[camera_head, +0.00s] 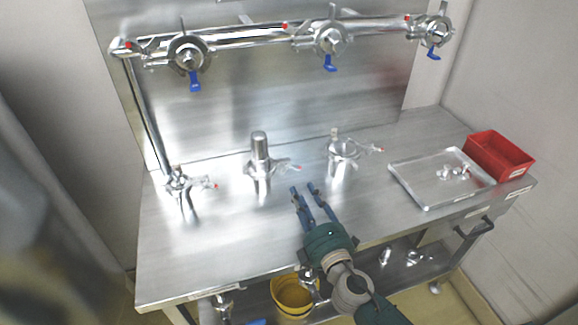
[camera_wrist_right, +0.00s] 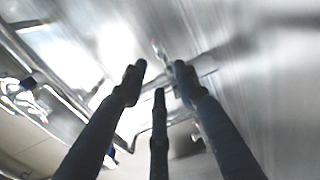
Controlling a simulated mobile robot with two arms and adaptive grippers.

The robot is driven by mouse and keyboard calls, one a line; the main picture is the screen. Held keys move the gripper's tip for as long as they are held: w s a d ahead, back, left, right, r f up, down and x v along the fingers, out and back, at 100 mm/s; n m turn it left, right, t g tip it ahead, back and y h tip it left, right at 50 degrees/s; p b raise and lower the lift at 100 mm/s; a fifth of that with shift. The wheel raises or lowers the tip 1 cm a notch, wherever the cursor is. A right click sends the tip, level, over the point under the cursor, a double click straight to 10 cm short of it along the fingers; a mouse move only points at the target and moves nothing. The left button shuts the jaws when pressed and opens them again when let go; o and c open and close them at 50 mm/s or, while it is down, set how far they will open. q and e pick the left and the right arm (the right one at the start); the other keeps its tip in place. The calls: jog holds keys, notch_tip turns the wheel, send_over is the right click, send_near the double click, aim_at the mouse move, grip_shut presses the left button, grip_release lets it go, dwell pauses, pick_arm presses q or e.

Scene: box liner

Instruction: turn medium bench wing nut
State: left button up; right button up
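Three metal clamps stand in a row on the steel bench (camera_head: 225,235). The left one (camera_head: 178,184) is small, the middle one (camera_head: 260,172) carries an upright capped cylinder, and the right one (camera_head: 341,150) is ring-shaped. I cannot tell by size which is the medium one. My right gripper (camera_head: 304,189) is open and empty, its blue fingers just in front of the middle wing nut, with no contact visible. Its spread fingers also show in the wrist view (camera_wrist_right: 159,75). My left gripper is not in view.
A pipe (camera_head: 245,39) with several clamps and blue handles runs along the back wall. A metal tray (camera_head: 420,182) holding small parts and a red bin (camera_head: 499,156) stand at the right. A yellow bucket (camera_head: 290,299) is below. The bench's front left is clear.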

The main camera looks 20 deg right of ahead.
aim_at(292, 172)
jog(key=w, duration=0.3)
jog(key=w+p, duration=0.1)
jog(key=w, duration=0.1)
jog(key=shift+w+a+r, duration=0.1)
jog(key=shift+w+r, duration=0.2)
jog(key=shift+r, duration=0.05)
jog(key=w, duration=0.2)
jog(key=shift+w+f, duration=0.2)
jog(key=shift+w, duration=0.15)
jog(key=shift+w+a, duration=0.1)
jog(key=shift+w, duration=0.5)
jog(key=c, duration=0.6)
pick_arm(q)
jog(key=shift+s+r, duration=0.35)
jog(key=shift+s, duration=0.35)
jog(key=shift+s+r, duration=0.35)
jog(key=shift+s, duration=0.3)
pick_arm(e)
grip_shut()
